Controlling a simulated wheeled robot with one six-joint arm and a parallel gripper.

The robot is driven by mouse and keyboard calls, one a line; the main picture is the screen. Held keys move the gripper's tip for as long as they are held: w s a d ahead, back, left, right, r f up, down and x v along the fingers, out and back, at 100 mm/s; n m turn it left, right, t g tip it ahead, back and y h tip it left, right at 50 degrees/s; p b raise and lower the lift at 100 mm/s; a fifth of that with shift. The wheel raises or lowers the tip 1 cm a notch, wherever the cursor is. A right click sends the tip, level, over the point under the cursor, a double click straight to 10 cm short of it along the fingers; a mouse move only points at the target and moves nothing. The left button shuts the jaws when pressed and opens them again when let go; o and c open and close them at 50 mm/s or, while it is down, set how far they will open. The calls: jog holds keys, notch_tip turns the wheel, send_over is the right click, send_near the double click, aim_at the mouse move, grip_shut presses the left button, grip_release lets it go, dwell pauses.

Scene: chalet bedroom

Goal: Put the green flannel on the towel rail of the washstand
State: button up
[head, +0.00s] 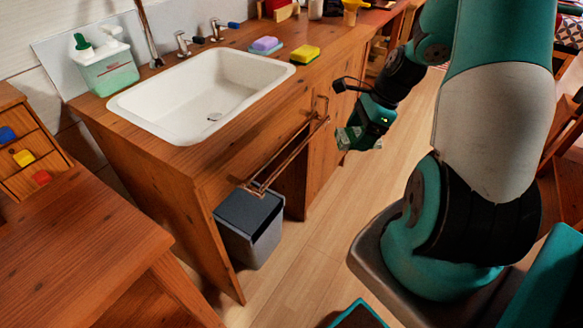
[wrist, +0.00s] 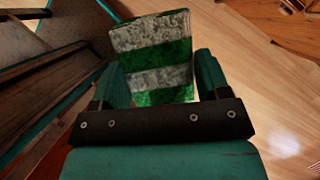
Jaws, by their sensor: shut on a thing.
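The green flannel (wrist: 153,60), with green and white stripes, is held between the fingers of my gripper (wrist: 158,85) in the wrist view. In the head view my gripper (head: 358,134) is in front of the washstand (head: 215,165), and a small patch of the flannel (head: 345,138) shows at its tip. The towel rail (head: 290,150) is a brown metal rail along the washstand's front, below the basin. My gripper is to the right of the rail's far end, and the flannel appears apart from it. Most of the flannel is hidden in the head view.
A grey bin (head: 249,228) stands on the floor below the rail's near end. A white basin (head: 200,95) is set into the washstand top, with a yellow sponge (head: 305,53) beside it. A wooden desk (head: 75,245) is at the left. Open floor (head: 335,215) lies right of the washstand.

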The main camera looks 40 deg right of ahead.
jog(key=shift+s+d+f+m+t+h+b, duration=0.15)
jog(key=shift+s+d+f+m+b, duration=0.2)
jog(key=shift+f+m, duration=0.2)
jog(key=shift+s+d+f+m+t+h+b, duration=0.15)
jog(key=shift+s+d+f+m+b, duration=0.2)
jog(key=shift+m, duration=0.3)
jog(key=shift+w, duration=0.15)
send_near(293, 136)
notch_tip(293, 136, down, 5)
jog(key=s+a, duration=0.2)
jog(key=a, duration=0.1)
jog(key=shift+w+a+r+b, duration=0.1)
jog(key=shift+w+a+b, duration=0.25)
jog(key=shift+w+a, duration=0.7)
jog(key=shift+s+f+m, duration=0.15)
jog(key=shift+f+m, duration=0.15)
jog(key=shift+f, duration=0.3)
jog(key=shift+f, duration=0.1)
jog(key=o, duration=0.9)
